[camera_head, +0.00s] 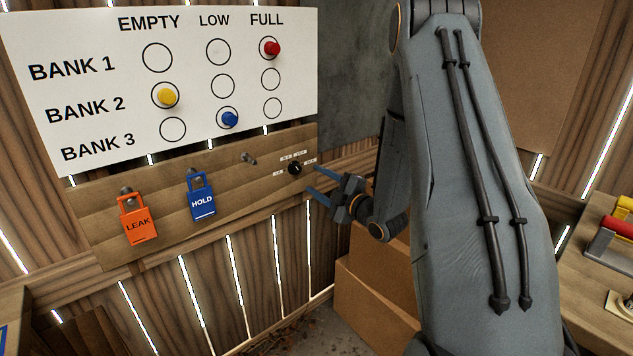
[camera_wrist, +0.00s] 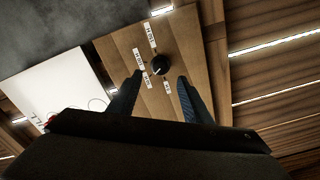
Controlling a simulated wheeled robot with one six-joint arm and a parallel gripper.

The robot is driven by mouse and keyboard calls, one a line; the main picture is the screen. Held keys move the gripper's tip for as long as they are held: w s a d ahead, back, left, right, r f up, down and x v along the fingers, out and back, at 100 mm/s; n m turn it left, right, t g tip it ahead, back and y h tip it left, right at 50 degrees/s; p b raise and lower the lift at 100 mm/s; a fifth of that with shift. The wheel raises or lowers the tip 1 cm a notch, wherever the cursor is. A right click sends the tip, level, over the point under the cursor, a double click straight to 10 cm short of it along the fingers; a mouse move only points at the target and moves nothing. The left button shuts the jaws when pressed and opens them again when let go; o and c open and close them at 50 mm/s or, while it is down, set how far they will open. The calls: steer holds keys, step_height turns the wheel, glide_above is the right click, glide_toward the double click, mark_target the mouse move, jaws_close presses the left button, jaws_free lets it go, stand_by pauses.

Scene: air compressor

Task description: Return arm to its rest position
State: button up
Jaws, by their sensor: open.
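My gripper (camera_head: 318,184) is open and empty in front of the wooden board, just right of and below a small black rotary knob (camera_head: 295,168). In the wrist view my gripper (camera_wrist: 160,82) has its two fingers spread, with the knob (camera_wrist: 160,65) beyond the tips and between them. The fingers look apart from the knob. Small white labels surround the knob; their text is too small to read surely. My arm fills the centre right of the head view and hides part of the wall.
A white chart (camera_head: 200,60) holds red (camera_head: 272,47), yellow (camera_head: 166,96) and blue (camera_head: 230,119) pegs. An orange LEAK padlock (camera_head: 138,222) and a blue HOLD padlock (camera_head: 202,201) hang on the board (camera_head: 95,205). Cardboard boxes (camera_head: 370,300) stand below; a workbench (camera_head: 590,275) is at right.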

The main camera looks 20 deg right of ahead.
steer(key=s+a+m+g+h, duration=0.1)
steer(key=s+a+m+g, duration=0.3)
steer(key=s, duration=0.7)
steer(key=s+a+r+m+g+h+p, duration=0.1)
steer(key=s+a+m+g, duration=0.4)
steer(key=s, duration=0.7)
steer(key=s+a+m+g+h+p, duration=0.1)
steer(key=s+a+m+g+h, duration=0.2)
steer(key=s, duration=0.8)
steer(key=a+m+g, duration=0.2)
steer(key=m+g, duration=0.2)
steer(key=g, duration=0.1)
steer(key=shift+s+r, duration=0.25)
steer(key=shift+r, duration=0.1)
stand_by(0.3)
